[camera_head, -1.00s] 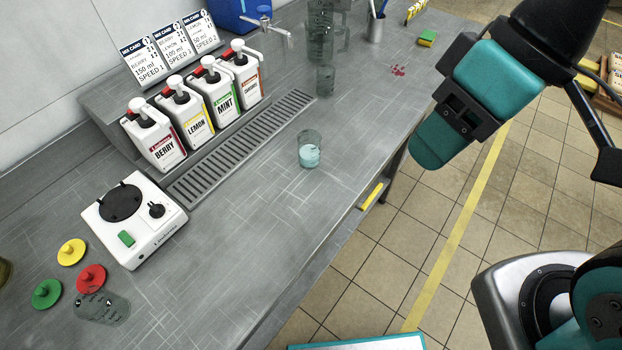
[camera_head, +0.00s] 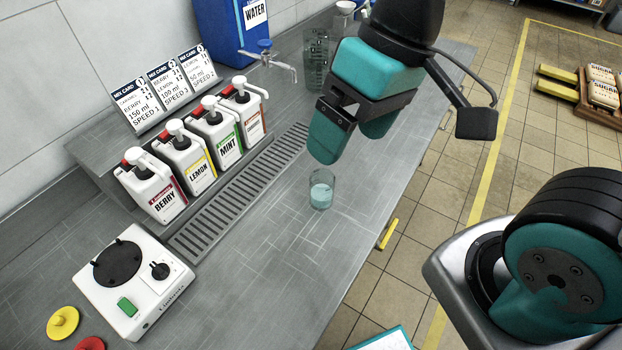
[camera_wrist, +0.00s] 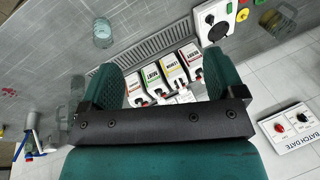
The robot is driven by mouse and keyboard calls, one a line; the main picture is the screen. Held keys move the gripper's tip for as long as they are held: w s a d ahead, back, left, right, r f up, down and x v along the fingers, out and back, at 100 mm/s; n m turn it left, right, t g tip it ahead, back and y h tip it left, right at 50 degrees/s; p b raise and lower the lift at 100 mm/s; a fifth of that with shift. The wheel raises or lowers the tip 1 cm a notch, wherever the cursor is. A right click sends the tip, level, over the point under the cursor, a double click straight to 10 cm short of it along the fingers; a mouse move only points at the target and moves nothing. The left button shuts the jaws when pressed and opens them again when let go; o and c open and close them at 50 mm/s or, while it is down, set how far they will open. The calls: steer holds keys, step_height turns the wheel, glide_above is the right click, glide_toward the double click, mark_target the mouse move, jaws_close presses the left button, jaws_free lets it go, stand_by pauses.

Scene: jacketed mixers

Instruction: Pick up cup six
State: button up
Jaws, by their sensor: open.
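A clear cup with pale blue liquid (camera_head: 321,190) stands upright on the grey counter, in front of the drip grate. No number is readable on it, so I cannot tell whether it is cup six. My gripper (camera_head: 348,142) is open and empty, above and just behind this cup in the head view, apart from it. In the wrist view my gripper's two teal fingers (camera_wrist: 165,80) are spread, and a clear cup (camera_wrist: 103,32) shows at upper left, outside them. Another clear vessel (camera_wrist: 278,20) is at the upper right edge.
Berry (camera_head: 153,190), lemon, mint and a fourth pump bottle line the counter's back, behind the drip grate (camera_head: 235,190). A white mixer base (camera_head: 135,280) is front left. A tall clear jug (camera_head: 316,60) stands behind my gripper. Counter right of the cup is clear.

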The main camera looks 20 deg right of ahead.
steer(key=w+d+f+m+h+b, duration=0.2)
steer(key=w+f+m+b, duration=0.1)
steer(key=w+f+m, duration=0.5)
steer(key=m+h+b, duration=0.2)
steer(key=m+b, duration=0.2)
steer(key=m, duration=0.3)
glide_above(322, 190)
steer(key=w, duration=0.2)
step_height(322, 190, down, 7)
steer(key=shift+w+d+f+p, duration=0.15)
steer(key=shift+f+p, duration=0.25)
steer(key=shift+f, duration=2.5)
steer(key=shift+d+f+p, duration=0.2)
steer(key=shift+f+p, duration=0.25)
steer(key=shift+f, duration=2.4)
steer(key=shift+w+d+f+p, duration=0.15)
steer(key=shift+f+p, duration=0.25)
steer(key=shift+f, duration=2.5)
steer(key=c, duration=1)
